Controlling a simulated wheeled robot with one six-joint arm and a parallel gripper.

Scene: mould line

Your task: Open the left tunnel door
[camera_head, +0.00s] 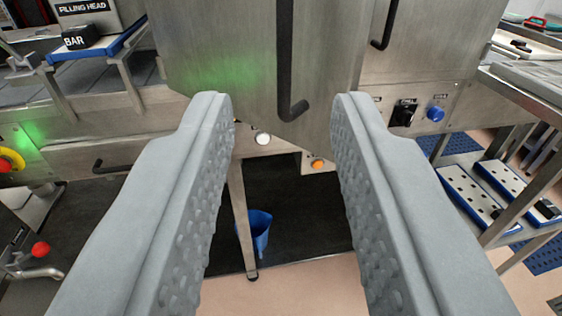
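The left tunnel door (225,45) is a steel panel at the upper middle of the view. It has a long dark bar handle (285,60) near its right side. Its lower right corner sticks out toward me and hangs in front of the panel below, so the door looks angled out from the machine front. My gripper (284,100) is open, with one grey ribbed finger on each side of the handle's lower end in the picture. Nothing is held between the fingers. I cannot tell how far the handle lies beyond the fingertips. The door's top is out of view.
A second door (440,40) with its own dark handle (384,25) is on the right. Below are a black switch (403,112), a blue knob (436,114) and white and orange buttons. A blue jug (260,230) stands under the machine. A steel rack (510,205) is at right.

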